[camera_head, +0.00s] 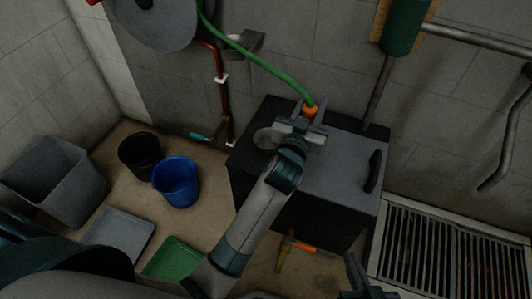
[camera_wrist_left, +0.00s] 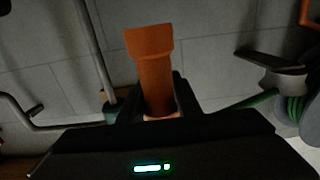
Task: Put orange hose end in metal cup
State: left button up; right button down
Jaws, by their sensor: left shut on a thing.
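The orange hose end (camera_head: 309,110) is on the tip of a green hose (camera_head: 262,62) that runs down from the upper left. My left gripper (camera_head: 303,123) is shut on the orange hose end above the dark box. In the left wrist view the orange hose end (camera_wrist_left: 152,72) sticks out from between the fingers (camera_wrist_left: 160,104). A round grey metal cup (camera_head: 265,138) is at the left part of the box top, left of my left gripper and apart from the hose end. Its inside is not clear. My right gripper (camera_head: 355,278) shows only partly at the bottom edge.
The dark box (camera_head: 340,160) stands against the tiled wall, with a black handle (camera_head: 374,171) at its right. A blue bucket (camera_head: 176,183), a black bucket (camera_head: 139,155), a grey bin (camera_head: 52,180) and a green tray (camera_head: 172,260) stand left. A floor grate (camera_head: 440,255) is right.

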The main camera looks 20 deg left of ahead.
pick_arm(q)
jog(key=shift+w+d, duration=0.1)
jog(key=shift+d, duration=0.05)
pick_arm(e)
jog(key=shift+r, duration=0.2)
